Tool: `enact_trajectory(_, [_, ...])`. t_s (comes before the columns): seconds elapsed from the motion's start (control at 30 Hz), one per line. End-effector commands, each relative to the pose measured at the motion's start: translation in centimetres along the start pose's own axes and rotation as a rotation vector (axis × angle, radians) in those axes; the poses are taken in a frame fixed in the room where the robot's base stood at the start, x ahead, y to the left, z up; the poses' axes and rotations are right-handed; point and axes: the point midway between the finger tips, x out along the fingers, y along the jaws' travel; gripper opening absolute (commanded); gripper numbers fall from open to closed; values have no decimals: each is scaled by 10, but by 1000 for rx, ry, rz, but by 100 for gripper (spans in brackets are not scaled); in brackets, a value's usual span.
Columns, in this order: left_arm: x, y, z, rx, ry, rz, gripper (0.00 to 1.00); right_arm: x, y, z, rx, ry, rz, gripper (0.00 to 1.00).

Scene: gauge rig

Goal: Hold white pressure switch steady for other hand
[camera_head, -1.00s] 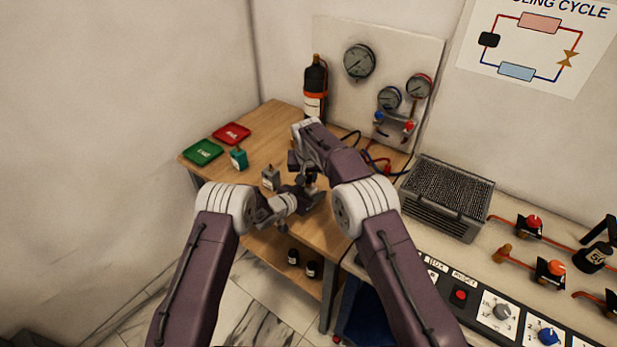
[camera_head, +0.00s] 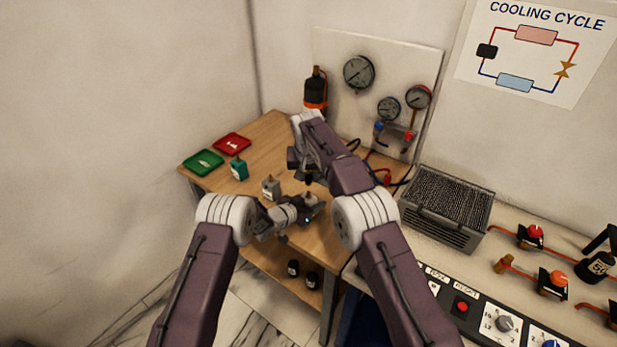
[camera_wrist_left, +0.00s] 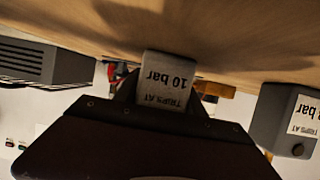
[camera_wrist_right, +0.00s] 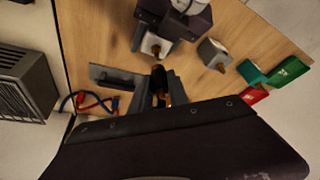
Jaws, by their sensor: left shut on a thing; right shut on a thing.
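The white pressure switch (camera_wrist_left: 168,80) is a small pale block with a label reading "TRIPS AT 10 bar", upside down in the left wrist view. My left gripper (camera_head: 300,208) is shut on it, low near the table's front edge. The switch also shows in the right wrist view (camera_wrist_right: 156,46). My right gripper (camera_head: 308,178) is above and apart from it, shut on a dark cylindrical thing (camera_wrist_right: 158,80) with a brass-coloured part; the fingers hide much of it.
A grey switch (camera_head: 271,188) and a teal switch (camera_head: 239,169) stand left on the wooden table. Green (camera_head: 204,162) and red (camera_head: 232,144) trays lie behind. A gauge board (camera_head: 330,60) stands at the back. A finned grey unit (camera_head: 448,205) is on the right.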

Motion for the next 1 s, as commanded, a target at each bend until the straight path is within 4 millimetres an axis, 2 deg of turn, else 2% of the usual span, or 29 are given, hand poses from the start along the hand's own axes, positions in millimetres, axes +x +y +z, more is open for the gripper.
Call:
enact_trajectory(0.07, [0,0,0,0,1,0,0,0,0,0,0,0,0,0])
enact_trajectory(0.1, [0,0,0,0,1,0,55,0,0,0,0,0,0,0])
enact_trajectory(0.17, [0,0,0,0,1,0,72,0,0,0,0,0,0,0])
enact_trajectory(0.53, [-4,0,0,-1,0,0,72,0,0,0,0,1,0,0])
enact_trajectory(0.83, [-57,-1,-1,-1,0,-2,72,0,0,0,0,1,0,0])
enact_trajectory(1.0, [-74,0,0,-1,0,0,72,0,0,0,0,1,0,0])
